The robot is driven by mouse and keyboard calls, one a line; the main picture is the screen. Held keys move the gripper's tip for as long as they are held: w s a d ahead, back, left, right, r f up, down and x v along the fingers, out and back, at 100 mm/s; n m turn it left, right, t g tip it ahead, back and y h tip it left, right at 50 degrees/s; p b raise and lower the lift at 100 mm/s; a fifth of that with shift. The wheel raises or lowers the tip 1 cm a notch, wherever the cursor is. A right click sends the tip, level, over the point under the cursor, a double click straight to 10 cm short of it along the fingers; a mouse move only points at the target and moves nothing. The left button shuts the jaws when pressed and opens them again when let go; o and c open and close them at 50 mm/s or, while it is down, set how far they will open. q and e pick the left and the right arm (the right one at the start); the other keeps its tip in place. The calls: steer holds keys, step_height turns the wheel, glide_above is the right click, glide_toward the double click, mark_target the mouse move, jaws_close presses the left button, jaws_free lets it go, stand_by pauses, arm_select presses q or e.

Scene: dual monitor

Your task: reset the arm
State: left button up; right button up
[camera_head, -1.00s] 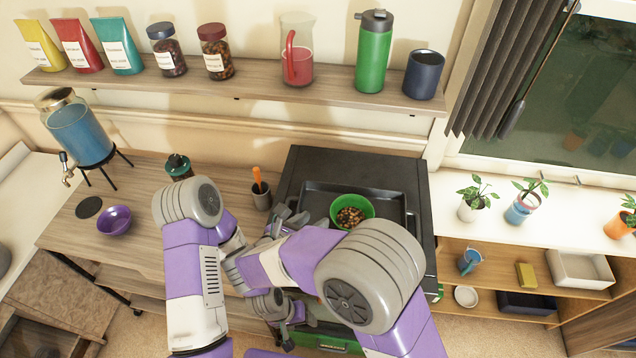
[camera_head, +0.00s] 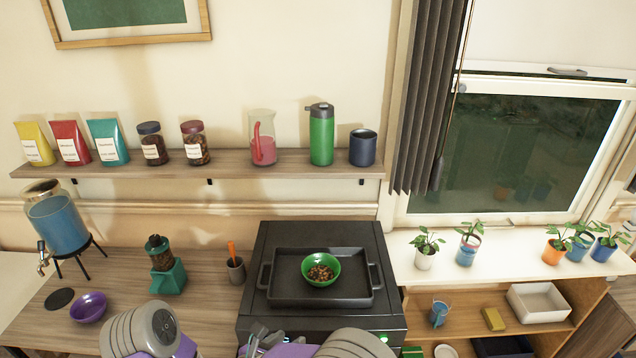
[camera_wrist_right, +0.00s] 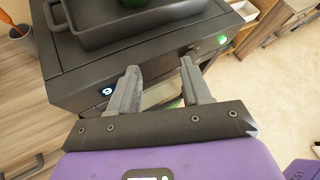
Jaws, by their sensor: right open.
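My right gripper (camera_wrist_right: 160,88) is open and empty in the right wrist view, with its two grey fingers apart in front of the black appliance. In the head view only grey gripper parts (camera_head: 262,338) show at the bottom edge, in front of the black appliance (camera_head: 330,234). My arms' rounded grey joints show low in the head view. My left gripper cannot be made out. A green bowl (camera_head: 321,269) with brown pieces sits in the black tray (camera_head: 284,291) on the appliance.
A purple bowl (camera_head: 89,307), a green grinder (camera_head: 166,268) and a grey cup (camera_head: 236,271) stand on the wooden counter (camera_head: 125,285). A drink dispenser (camera_head: 58,222) stands at left. The wall shelf (camera_head: 230,164) holds jars, bags and bottles. Potted plants stand right.

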steer(key=d+f+m+g, duration=0.3)
steer(key=d+f+g, duration=0.15)
steer(key=f, duration=0.45)
steer(key=s+d+f+m+g+y, duration=0.3)
steer(key=s+f+m+g+y, duration=0.15)
steer(key=s+f+m, duration=0.5)
steer(key=s+d+f+m+g+y, duration=0.45)
steer(key=f+m+y, duration=0.2)
steer(key=m, duration=0.55)
steer(key=d+f+m+t, duration=0.1)
steer(key=m, duration=0.2)
steer(key=d+f+m+t, duration=0.1)
steer(key=d+m, duration=0.1)
steer(key=m, duration=0.2)
steer(key=d+f+m+t+b, duration=0.1)
steer(key=m, duration=0.3)
steer(key=shift+w+d+f, duration=0.15)
steer(key=shift+w+d, duration=0.15)
steer(key=shift+d, duration=0.1)
